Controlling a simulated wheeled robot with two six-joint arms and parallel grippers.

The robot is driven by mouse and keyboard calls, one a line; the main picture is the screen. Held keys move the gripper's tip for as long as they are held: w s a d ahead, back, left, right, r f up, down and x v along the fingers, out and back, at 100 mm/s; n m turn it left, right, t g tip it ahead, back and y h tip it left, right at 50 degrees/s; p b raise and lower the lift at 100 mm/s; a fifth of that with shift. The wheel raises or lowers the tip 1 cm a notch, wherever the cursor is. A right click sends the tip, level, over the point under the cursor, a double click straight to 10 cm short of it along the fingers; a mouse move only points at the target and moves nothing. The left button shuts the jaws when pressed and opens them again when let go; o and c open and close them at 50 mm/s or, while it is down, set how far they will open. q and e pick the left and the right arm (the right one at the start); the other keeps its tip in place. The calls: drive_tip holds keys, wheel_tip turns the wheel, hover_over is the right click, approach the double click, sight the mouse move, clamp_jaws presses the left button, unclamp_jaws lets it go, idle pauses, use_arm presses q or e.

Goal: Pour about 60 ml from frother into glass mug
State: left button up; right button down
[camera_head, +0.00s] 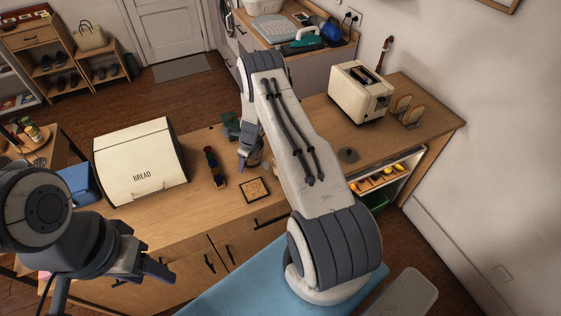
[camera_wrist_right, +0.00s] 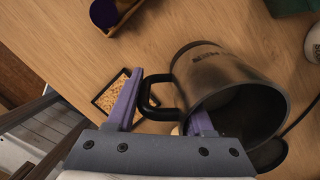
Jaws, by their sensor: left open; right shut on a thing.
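The frother (camera_wrist_right: 205,75) is a dark metal jug with a black handle (camera_wrist_right: 150,95), seen in the right wrist view. My right gripper (camera_wrist_right: 166,100) is shut on this handle. The jug's open rim faces the lower right of that view; I cannot see liquid inside. In the head view my right gripper (camera_head: 243,162) is above the counter, and my arm hides most of the jug. The glass mug is not clearly visible; a small pale patch beside the right gripper is too unclear to name. My left gripper (camera_head: 160,268) is open and empty in front of the cabinets.
A bread box (camera_head: 141,160), a row of dark jars (camera_head: 214,167) and a framed tray (camera_head: 254,190) stand on the counter (camera_head: 190,205). A toaster (camera_head: 360,92) stands at the back right. A dark round disc (camera_head: 348,155) lies right of my right arm.

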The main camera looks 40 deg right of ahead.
drive_tip(key=shift+w, duration=0.15)
drive_tip(key=shift+g, duration=0.3)
drive_tip(key=shift+w+f+g+h, duration=0.2)
drive_tip(key=shift+g+h, duration=0.3)
drive_tip(key=shift+a+f+b, duration=0.1)
drive_tip(key=shift+f+b, duration=0.2)
drive_tip(key=shift+b, duration=0.45)
drive_tip(key=shift+w+g+b, duration=0.15)
drive_tip(key=shift+g+b, duration=0.15)
drive_tip(key=shift+r, duration=0.1)
idle(1.5)
